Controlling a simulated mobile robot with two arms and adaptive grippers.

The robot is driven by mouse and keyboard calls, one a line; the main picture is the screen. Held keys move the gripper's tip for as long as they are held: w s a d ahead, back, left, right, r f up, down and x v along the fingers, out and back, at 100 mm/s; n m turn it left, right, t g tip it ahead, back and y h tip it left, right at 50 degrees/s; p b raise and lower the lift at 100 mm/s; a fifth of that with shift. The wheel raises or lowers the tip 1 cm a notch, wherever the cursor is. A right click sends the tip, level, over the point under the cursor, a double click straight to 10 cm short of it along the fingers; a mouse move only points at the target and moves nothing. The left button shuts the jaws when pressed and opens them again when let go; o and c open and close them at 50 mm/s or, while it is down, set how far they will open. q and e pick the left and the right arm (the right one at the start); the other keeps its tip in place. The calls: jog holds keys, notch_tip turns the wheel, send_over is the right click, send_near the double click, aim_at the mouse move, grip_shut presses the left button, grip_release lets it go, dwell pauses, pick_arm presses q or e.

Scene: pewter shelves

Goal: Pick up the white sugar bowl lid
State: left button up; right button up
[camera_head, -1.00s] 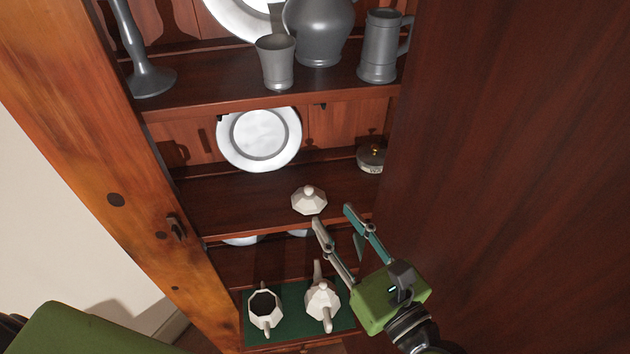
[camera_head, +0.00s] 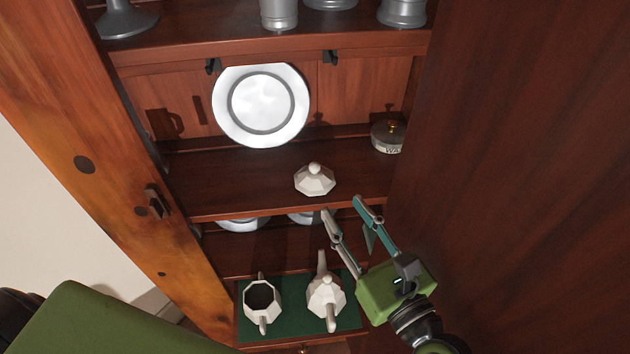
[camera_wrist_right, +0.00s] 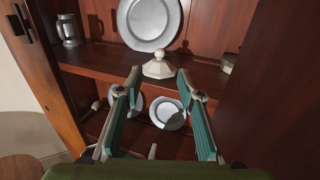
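The white faceted sugar bowl lid (camera_head: 314,181) with a round knob sits on the middle shelf (camera_head: 230,183), near its front edge. It also shows in the right wrist view (camera_wrist_right: 158,66), just beyond and between the fingertips. My right gripper (camera_head: 341,207) is open and empty, below and to the right of the lid and apart from it. Its two fingers show spread in the right wrist view (camera_wrist_right: 160,76). My left gripper is not in view; a green part of my own body shows at the lower left.
A white open bowl (camera_head: 262,302) and a white lidded pot (camera_head: 326,297) stand on the green mat (camera_head: 292,329) below. A large plate (camera_head: 261,105) leans behind the lid. A round tin (camera_head: 388,137) is at the shelf's right. The cabinet's dark panel (camera_head: 520,180) bounds the right side.

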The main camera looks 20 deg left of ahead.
aim_at(317, 170)
jog(key=p+x, duration=0.1)
jog(key=x, duration=0.7)
jog(key=shift+r, duration=0.1)
jog(key=shift+w+a+r+p, duration=0.15)
jog(key=shift+w+a+p, duration=0.2)
jog(key=shift+a+p, duration=0.15)
jog(key=x, duration=0.2)
jog(key=p+x, duration=0.1)
jog(key=x, duration=0.1)
jog(key=shift+f, duration=0.25)
jog(key=shift+d, duration=0.1)
grip_shut()
